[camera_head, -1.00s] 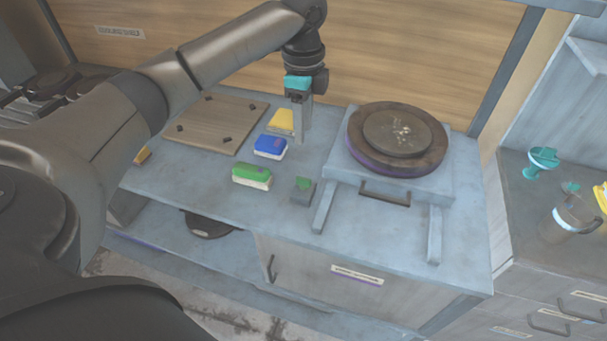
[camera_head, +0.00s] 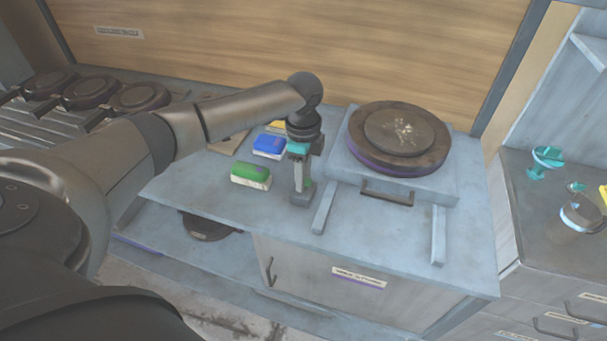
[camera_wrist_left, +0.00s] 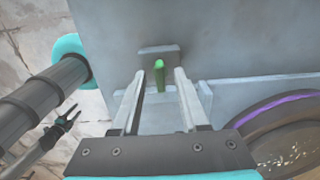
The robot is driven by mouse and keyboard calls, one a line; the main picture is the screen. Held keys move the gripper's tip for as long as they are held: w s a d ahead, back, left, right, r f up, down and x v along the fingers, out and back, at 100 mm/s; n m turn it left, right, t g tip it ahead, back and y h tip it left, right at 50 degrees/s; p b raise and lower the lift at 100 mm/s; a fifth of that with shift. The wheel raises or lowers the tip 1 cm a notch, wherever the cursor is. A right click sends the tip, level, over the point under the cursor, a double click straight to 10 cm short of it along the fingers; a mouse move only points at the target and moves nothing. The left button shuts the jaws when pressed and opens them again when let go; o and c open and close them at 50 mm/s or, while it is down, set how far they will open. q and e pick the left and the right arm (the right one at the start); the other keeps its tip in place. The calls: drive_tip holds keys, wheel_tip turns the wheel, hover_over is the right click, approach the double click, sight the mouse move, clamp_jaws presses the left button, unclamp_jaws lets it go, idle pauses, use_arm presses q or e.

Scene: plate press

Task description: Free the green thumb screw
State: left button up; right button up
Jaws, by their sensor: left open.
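The green thumb screw (camera_wrist_left: 159,66) stands in a small grey block (camera_wrist_left: 158,52) on the bench. My left gripper (camera_wrist_left: 159,75) is open, pointing down, with one finger on each side of the screw in the left wrist view. A gap shows between the screw and each finger. In the head view my left gripper (camera_head: 301,192) is over the grey block and hides most of it; only a little green shows beside a finger. At the left of the left wrist view is a dark two-pronged part (camera_wrist_left: 62,126), perhaps my right gripper; its state is unclear.
A green-and-white block (camera_head: 251,176) and a blue-and-white block (camera_head: 269,146) lie left of my left gripper, with a yellow one partly hidden behind. The press stand (camera_head: 440,188), carrying a round dark plate (camera_head: 397,137), stands close on the right.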

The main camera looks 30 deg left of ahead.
use_arm(q)
clamp_jaws()
idle(0.3)
idle(0.3)
